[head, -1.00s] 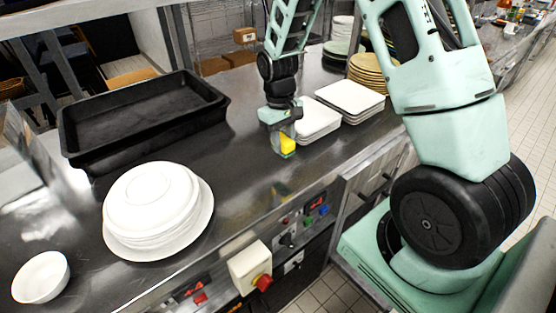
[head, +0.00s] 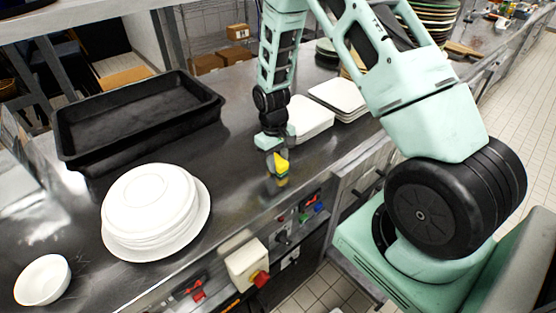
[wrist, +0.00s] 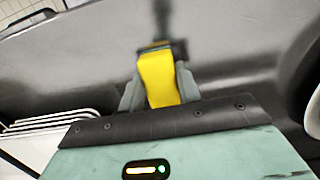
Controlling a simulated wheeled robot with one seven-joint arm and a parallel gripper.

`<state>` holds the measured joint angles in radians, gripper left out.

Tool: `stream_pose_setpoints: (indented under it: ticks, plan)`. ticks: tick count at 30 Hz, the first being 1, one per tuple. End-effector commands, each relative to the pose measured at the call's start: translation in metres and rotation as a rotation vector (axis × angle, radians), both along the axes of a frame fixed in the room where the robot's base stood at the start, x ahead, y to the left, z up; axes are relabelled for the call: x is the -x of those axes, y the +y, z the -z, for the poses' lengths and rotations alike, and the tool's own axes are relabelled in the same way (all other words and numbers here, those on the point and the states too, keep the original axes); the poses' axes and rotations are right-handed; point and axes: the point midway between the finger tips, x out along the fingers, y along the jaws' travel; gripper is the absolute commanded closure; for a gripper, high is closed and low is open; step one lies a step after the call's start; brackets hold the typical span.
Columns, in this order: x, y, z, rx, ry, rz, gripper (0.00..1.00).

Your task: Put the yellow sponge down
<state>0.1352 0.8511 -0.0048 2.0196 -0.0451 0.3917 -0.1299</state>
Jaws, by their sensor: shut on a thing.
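The yellow sponge (head: 281,162) is a small yellow block with a darker green side, at the front part of the steel counter (head: 240,195). My gripper (head: 272,150) is shut on it and points down. In the wrist view the sponge (wrist: 160,78) sits between the two grey fingers (wrist: 158,92). A reflection of the sponge shows on the counter just below it. I cannot tell whether the sponge touches the counter.
A stack of white plates (head: 152,205) and a white bowl (head: 42,279) stand to the left. Black trays (head: 70,150) lie behind them. Square white plates (head: 312,118) stand just behind my gripper. Counter between plates and gripper is clear. Control knobs line the front panel.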

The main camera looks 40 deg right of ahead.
Motion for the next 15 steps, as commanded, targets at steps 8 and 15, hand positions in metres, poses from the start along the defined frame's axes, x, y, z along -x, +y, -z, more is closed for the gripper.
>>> stream_pose_setpoints:
  ticks: [8, 15]
  plan:
    - [0.0, 0.0, 0.0013, 0.0, 0.0, 0.0, 0.45]
    - [-0.0008, -0.0001, -0.0044, 0.0, -0.002, 0.0, 0.45]
